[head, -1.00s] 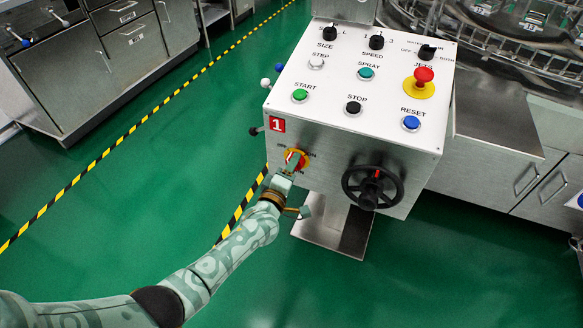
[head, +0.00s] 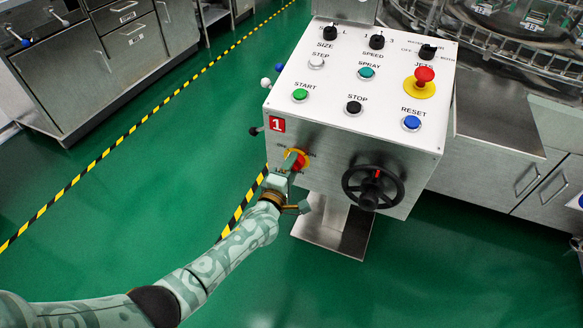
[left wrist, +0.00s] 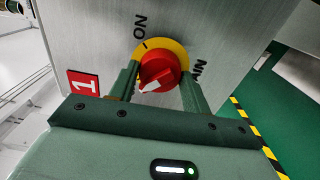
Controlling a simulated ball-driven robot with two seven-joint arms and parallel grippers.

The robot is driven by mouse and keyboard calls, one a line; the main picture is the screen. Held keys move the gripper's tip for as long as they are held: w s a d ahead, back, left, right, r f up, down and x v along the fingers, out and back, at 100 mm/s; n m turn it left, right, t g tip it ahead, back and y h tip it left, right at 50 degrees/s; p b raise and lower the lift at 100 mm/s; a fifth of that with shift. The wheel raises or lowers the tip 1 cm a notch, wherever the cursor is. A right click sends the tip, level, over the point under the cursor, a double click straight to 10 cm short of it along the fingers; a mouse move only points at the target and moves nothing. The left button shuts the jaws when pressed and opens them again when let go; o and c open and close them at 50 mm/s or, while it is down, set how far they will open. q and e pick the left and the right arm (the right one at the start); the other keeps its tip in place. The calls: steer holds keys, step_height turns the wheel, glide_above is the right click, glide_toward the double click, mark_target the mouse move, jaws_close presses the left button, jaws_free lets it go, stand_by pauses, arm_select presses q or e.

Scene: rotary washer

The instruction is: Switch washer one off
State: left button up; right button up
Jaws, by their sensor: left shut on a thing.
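The main switch (head: 299,157) of washer one is a red knob on a yellow disc, on the front of the control box below the red "1" label (head: 277,125). My left gripper (head: 290,167) is at this switch in the head view. In the left wrist view its two fingers stand on either side of the red knob (left wrist: 160,70) and are shut on it. The knob's white pointer is toward the lower left there, turned away from the "ON" mark at the top. The lower part of the disc is hidden behind my gripper. My right gripper is not in view.
A black handwheel (head: 373,187) sits on the same front face, right of the switch. The white panel (head: 335,85) above carries buttons, knobs and a red emergency stop (head: 424,76). Green floor (head: 130,220) is clear to the left.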

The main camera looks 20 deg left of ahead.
arm_select(q)
steer(key=o, duration=0.8)
steer(key=shift+f, duration=0.1)
steer(key=shift+o, duration=0.8)
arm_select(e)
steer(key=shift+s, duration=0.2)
arm_select(q)
steer(key=s+p, duration=0.6)
steer(key=s, duration=1)
steer(key=shift+s+a, duration=0.2)
steer(key=shift+a, duration=0.1)
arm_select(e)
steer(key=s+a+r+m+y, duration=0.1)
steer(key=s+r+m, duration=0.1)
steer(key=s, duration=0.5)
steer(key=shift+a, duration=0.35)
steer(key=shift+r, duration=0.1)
